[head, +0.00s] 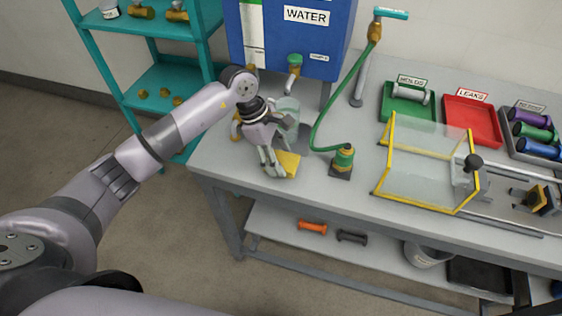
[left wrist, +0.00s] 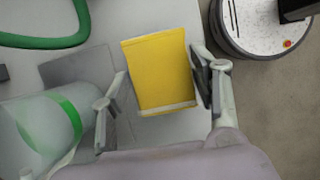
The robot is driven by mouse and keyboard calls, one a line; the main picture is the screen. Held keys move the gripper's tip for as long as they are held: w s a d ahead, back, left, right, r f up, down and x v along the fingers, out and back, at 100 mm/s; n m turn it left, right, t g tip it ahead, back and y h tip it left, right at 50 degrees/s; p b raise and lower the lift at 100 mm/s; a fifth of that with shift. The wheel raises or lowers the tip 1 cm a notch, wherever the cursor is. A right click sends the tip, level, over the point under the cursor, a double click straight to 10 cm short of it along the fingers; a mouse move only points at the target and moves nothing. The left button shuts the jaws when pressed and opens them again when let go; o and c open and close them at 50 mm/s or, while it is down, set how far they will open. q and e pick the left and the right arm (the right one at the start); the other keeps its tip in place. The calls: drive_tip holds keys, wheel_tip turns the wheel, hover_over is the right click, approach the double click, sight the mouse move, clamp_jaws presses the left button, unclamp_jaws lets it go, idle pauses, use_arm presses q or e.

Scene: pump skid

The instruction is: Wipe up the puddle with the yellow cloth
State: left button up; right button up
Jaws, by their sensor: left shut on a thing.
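The yellow cloth (head: 289,163) is at the front left of the grey bench top. My left gripper (head: 272,168) points down at it from the tank side and is shut on it. In the left wrist view the yellow cloth (left wrist: 160,68) is a flat rectangle between the two fingers of my left gripper (left wrist: 162,78), with a pale strip along its near edge. A darker grey patch (left wrist: 78,66) lies left of the cloth there; I cannot tell whether it is the puddle. No puddle shows clearly in the head view. My right gripper is not in view.
A clear jug (head: 288,108) stands close behind the left gripper. The blue water tank (head: 290,40) is behind it. A green hose (head: 330,115) ends at a fitting (head: 343,158) on the right. A yellow-framed clear guard (head: 425,165) stands farther right.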

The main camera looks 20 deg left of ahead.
use_arm(q)
drive_tip(key=shift+p+v, duration=0.3)
drive_tip(key=shift+v, duration=0.55)
drive_tip(key=shift+r, duration=0.4)
drive_tip(key=shift+d+r+p, duration=0.15)
drive_tip(key=shift+r+p, duration=0.3)
drive_tip(key=shift+r, duration=0.3)
drive_tip(key=shift+s+r, duration=0.1)
drive_tip(key=shift+r, duration=0.65)
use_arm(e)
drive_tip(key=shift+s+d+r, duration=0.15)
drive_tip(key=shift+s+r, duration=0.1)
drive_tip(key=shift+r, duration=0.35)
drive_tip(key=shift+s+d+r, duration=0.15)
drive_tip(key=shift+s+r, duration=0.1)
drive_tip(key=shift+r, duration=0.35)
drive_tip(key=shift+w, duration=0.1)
